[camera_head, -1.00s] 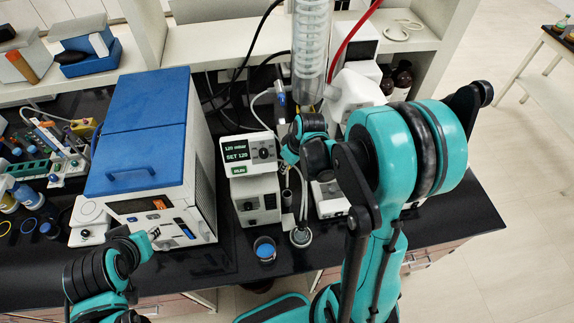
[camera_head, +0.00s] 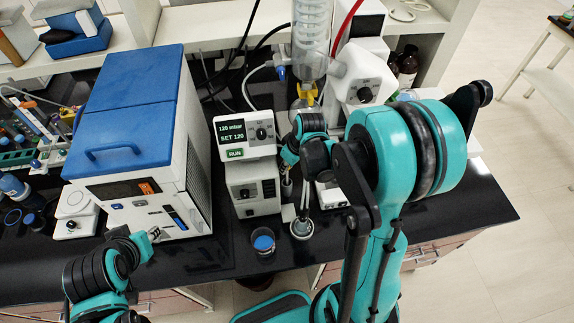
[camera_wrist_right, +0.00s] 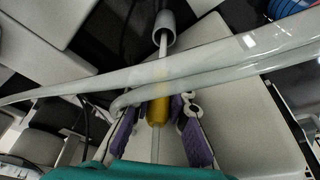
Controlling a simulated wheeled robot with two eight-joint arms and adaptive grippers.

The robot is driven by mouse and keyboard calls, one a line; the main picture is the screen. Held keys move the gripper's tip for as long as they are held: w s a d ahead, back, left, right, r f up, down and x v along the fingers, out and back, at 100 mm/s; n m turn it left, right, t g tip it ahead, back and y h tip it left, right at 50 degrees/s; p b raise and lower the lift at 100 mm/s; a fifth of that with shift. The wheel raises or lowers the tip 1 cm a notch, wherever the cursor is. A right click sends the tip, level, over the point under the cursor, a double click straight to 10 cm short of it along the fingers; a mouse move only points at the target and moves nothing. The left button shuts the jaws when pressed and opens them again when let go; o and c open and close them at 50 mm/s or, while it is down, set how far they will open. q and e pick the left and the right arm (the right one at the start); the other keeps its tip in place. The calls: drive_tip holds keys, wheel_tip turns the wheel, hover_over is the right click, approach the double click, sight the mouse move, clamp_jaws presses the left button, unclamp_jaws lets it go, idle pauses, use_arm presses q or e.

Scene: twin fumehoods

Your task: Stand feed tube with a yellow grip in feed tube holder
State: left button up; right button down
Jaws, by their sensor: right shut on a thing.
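My right gripper (camera_wrist_right: 158,125) has purple-padded fingers on both sides of a yellow grip (camera_wrist_right: 157,111) and is shut on it. The grip sits on a thin pale feed tube (camera_wrist_right: 163,46), whose far end meets the mouth of a grey cylinder (camera_wrist_right: 165,20), apparently the feed tube holder. I cannot tell how deep the end goes. In the head view my right wrist (camera_head: 308,140) hides the fingers and the grip. My left gripper (camera_head: 153,234) is low on the left, clear of these things; its jaw opening is too small to judge.
A controller with a green display (camera_head: 246,137) stands left of my right wrist. A blue-topped instrument (camera_head: 130,105) fills the bench to its left. A blue-topped cup (camera_head: 263,242) stands near the front edge. Glassware (camera_head: 311,40) hangs behind. Pale hoses (camera_wrist_right: 230,55) cross the wrist view.

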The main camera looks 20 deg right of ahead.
drive_tip(key=shift+f+b, duration=0.35)
drive_tip(key=shift+f, duration=0.25)
drive_tip(key=c, duration=1.4)
unclamp_jaws()
drive_tip(key=shift+r, duration=0.15)
drive_tip(key=v, duration=1.2)
